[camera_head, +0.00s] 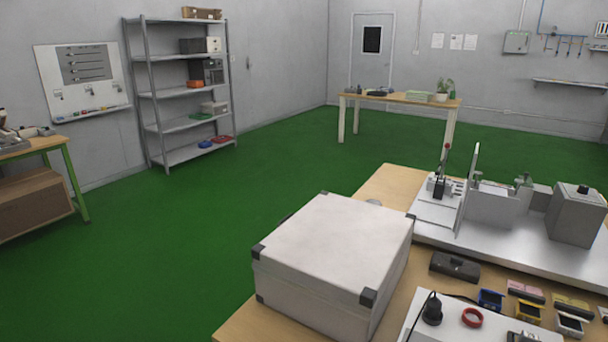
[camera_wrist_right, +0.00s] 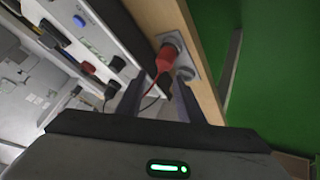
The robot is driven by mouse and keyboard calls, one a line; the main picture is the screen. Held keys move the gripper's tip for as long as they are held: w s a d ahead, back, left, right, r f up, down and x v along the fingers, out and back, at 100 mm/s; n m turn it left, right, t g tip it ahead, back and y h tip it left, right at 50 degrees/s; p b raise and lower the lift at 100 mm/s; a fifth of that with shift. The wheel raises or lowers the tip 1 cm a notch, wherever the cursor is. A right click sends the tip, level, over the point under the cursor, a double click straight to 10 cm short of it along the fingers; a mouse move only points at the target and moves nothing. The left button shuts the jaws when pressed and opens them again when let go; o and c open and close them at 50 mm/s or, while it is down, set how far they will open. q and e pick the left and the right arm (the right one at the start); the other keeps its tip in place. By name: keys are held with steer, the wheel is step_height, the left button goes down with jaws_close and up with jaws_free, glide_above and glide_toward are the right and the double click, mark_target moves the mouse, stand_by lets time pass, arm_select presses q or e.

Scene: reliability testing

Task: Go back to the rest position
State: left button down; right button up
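My right gripper (camera_wrist_right: 157,92) shows in the right wrist view with its two dark fingers apart; it looks open, with nothing clearly held between them. A red plug (camera_wrist_right: 166,54) sits at a grey socket (camera_wrist_right: 184,67) on the wooden bench edge, just beyond the fingertips. Its thin red cable passes behind the gap between the fingers. Whether the fingers touch the plug or cable cannot be told. Neither gripper nor arm shows in the head view, and my left gripper is in no view.
The wooden workbench (camera_head: 383,187) at the lower right carries a large white case (camera_head: 335,245), a metal test rig (camera_head: 490,205), a black plug (camera_head: 432,310), a red ring (camera_head: 472,317) and small bins (camera_head: 527,312). The green floor (camera_head: 190,240) to the left is clear. A shelf rack (camera_head: 184,92) stands behind.

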steer(key=s+f+m+g+y, duration=0.1)
steer(key=s+f+m+g, duration=0.35)
steer(key=s, duration=0.85)
steer(key=w+a+f+t+y, duration=0.1)
steer(key=w+a+f+t, duration=0.1)
steer(key=f, duration=0.4)
steer(key=w+a+f+n+t+y, duration=0.1)
steer(key=w+a+f+t, duration=0.1)
steer(key=f, duration=0.5)
steer(key=shift+a+f, duration=0.2)
steer(key=shift+a, duration=0.65)
steer(key=shift+w+n, duration=0.15)
steer(key=shift+n, duration=0.1)
